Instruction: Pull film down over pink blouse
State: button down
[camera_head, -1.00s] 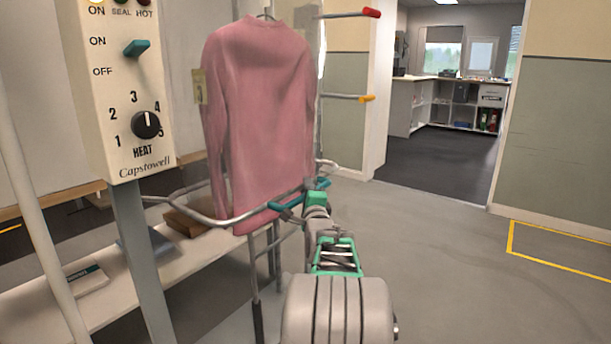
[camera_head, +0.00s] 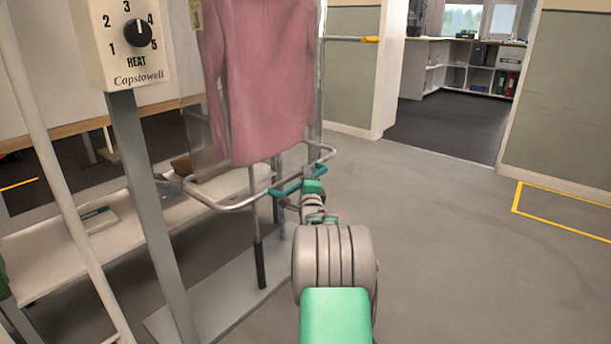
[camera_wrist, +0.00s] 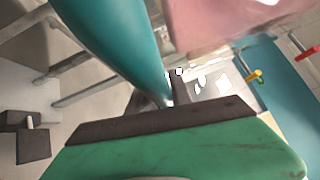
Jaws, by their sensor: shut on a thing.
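The pink blouse (camera_head: 262,85) hangs in the head view, its top out of frame; its lower part also shows in the wrist view (camera_wrist: 215,22). Clear film (camera_head: 203,140) shows faintly left of the blouse and runs down towards a metal hoop (camera_head: 235,205). The hoop is below the blouse's hem, with a teal grip (camera_head: 287,189) on its front right. The grip looms large in the wrist view (camera_wrist: 118,42). My gripper (camera_head: 308,180) is shut on this grip; its fingers are partly hidden.
A control box with a heat dial (camera_head: 137,32) stands on a grey post (camera_head: 145,190) at left. A low white shelf (camera_head: 70,245) is behind it. A rail with a yellow tip (camera_head: 368,40) is right of the blouse. The floor at right is clear.

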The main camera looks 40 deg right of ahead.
jog(key=shift+s+d, duration=0.2)
jog(key=shift+d, duration=0.05)
jog(key=c, duration=1.6)
grip_release()
jog(key=shift+r, duration=0.1)
jog(key=shift+o, duration=0.8)
jog(key=shift+s+d, duration=0.1)
jog(key=shift+o, duration=0.6)
jog(key=shift+w+a, duration=0.25)
jog(key=shift+a, duration=0.05)
jog(key=p+v, duration=0.2)
jog(key=v, duration=0.6)
jog(key=shift+p, duration=0.4)
jog(key=shift+d, duration=0.15)
